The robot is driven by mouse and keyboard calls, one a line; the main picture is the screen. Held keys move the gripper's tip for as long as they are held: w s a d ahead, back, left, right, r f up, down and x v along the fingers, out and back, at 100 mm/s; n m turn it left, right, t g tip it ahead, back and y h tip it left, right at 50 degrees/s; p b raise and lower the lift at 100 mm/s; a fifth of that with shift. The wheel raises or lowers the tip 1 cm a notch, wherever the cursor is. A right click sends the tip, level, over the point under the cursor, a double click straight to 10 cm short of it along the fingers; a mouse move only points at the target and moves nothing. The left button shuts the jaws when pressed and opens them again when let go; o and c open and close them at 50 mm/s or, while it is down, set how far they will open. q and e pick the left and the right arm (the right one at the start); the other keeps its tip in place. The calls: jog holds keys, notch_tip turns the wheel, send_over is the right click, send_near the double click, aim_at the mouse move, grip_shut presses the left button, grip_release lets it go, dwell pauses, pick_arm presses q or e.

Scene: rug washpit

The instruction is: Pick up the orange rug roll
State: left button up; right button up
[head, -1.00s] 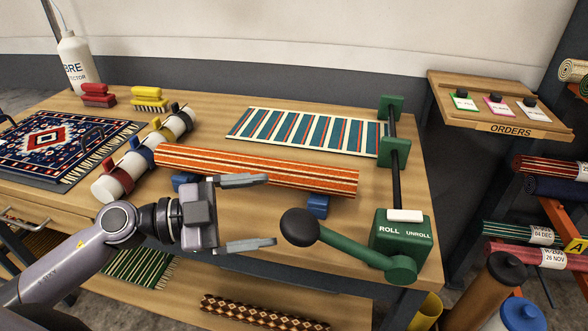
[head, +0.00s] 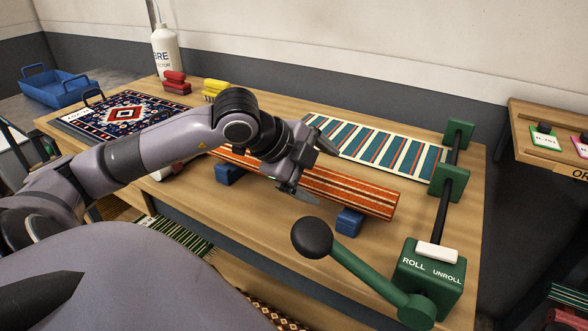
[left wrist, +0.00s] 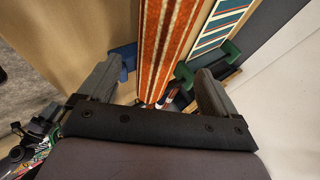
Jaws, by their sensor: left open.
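The orange rug roll (head: 358,191), striped in orange, white and dark lines, lies across two blue supports (head: 349,222) on the wooden table. My left arm hides its middle and part of its left end. My left gripper (head: 316,160) is open, over the middle of the roll. In the left wrist view the roll (left wrist: 165,45) runs lengthwise between the two spread fingers of the gripper (left wrist: 155,78), with a gap on both sides. Whether the fingers reach down past its sides I cannot tell. My right gripper is not in view.
A green crank stand (head: 430,280) with a black-knobbed lever (head: 312,238) stands at the table's front right, near the roll. A striped flat rug (head: 385,155) lies behind. A patterned rug (head: 125,118), brushes (head: 176,82) and a white bottle (head: 165,50) are at the left.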

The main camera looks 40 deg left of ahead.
aim_at(331, 180)
pick_arm(q)
jog(key=shift+d+p+x, duration=0.15)
jog(key=shift+p+x, duration=0.15)
jog(key=shift+x, duration=1.05)
jog(key=shift+d+p+x, duration=0.1)
jog(key=shift+p+x, duration=0.15)
jog(key=shift+x, duration=1.1)
jog(key=shift+s, duration=0.1)
jog(key=c, duration=1.4)
jog(key=shift+r, duration=0.1)
jog(key=shift+c, duration=0.5)
jog(key=shift+r, duration=0.15)
